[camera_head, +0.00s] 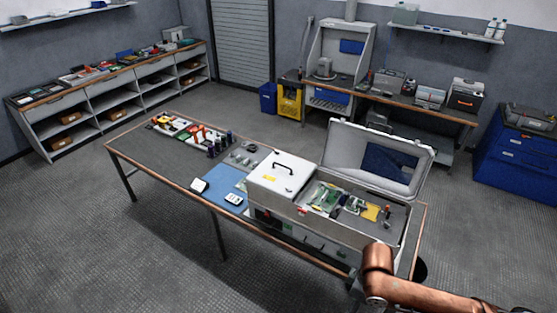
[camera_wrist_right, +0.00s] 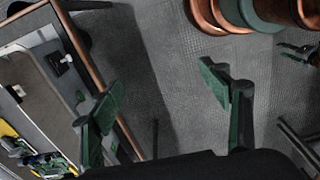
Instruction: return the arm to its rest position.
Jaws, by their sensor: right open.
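My right arm (camera_head: 430,296) is copper-coloured and enters the head view at the lower right, in front of the workbench's near right corner. My right gripper (camera_wrist_right: 162,95) shows in the right wrist view with its two dark green fingers wide apart and nothing between them. It hangs above the floor beside the bench edge (camera_wrist_right: 85,62), apart from the bench. A dark claw-like part (camera_wrist_right: 298,54) at the right edge of the wrist view looks like my left gripper. It is cut off and small, so its jaws cannot be judged. The left arm does not show in the head view.
The workbench (camera_head: 140,150) carries an open grey case (camera_head: 375,157) with circuit boards, a white box (camera_head: 281,176), a blue mat (camera_head: 218,182) and several small parts. The case stands closest to my right arm. The floor (camera_head: 100,250) left of the bench is clear.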

